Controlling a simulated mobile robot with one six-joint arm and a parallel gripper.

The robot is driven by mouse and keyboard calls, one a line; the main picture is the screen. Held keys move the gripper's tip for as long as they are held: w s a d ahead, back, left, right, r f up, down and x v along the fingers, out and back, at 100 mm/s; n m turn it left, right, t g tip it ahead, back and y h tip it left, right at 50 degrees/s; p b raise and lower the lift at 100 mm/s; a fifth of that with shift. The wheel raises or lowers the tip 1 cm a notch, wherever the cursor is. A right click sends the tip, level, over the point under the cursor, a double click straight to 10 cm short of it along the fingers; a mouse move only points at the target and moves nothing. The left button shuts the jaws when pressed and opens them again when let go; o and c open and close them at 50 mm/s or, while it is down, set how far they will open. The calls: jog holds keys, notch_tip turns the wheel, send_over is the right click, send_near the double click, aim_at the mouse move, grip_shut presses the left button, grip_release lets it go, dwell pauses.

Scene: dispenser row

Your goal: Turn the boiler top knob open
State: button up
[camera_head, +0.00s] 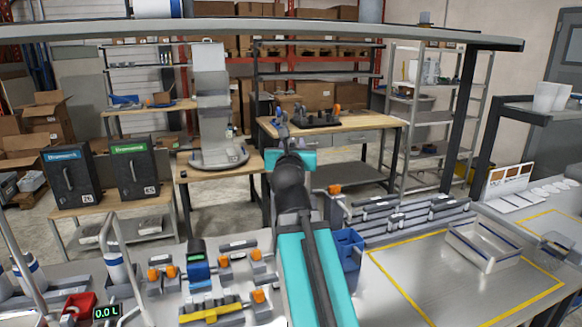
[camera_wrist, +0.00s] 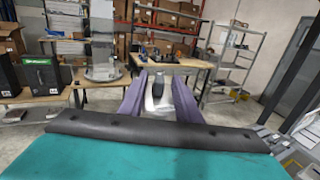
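I cannot pick out a boiler or its top knob with certainty. A tall pale grey appliance (camera_head: 211,100) with a round base stands on a wooden table left of centre in the head view, and it also shows in the wrist view (camera_wrist: 103,58). No knob is clear on it. My gripper (camera_head: 282,122) points away from the body, to the right of that appliance and apart from it. In the wrist view its two purple fingers (camera_wrist: 158,90) stand apart. A small pale and dark shape shows between them, too unclear to name.
Orange-knobbed fittings (camera_head: 225,262) and a red container (camera_head: 78,306) are on the near bench. Two dark boxes (camera_head: 133,170) stand at left. An overhead beam (camera_head: 400,33) crosses above.

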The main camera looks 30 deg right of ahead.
jog(key=shift+s+a+f+b, duration=0.15)
jog(key=shift+s+a+b, duration=0.05)
jog(key=shift+b, duration=0.4)
jog(key=b+v, duration=1.1)
jog(key=b, duration=0.1)
jog(key=shift+b, duration=0.35)
dwell(0.4)
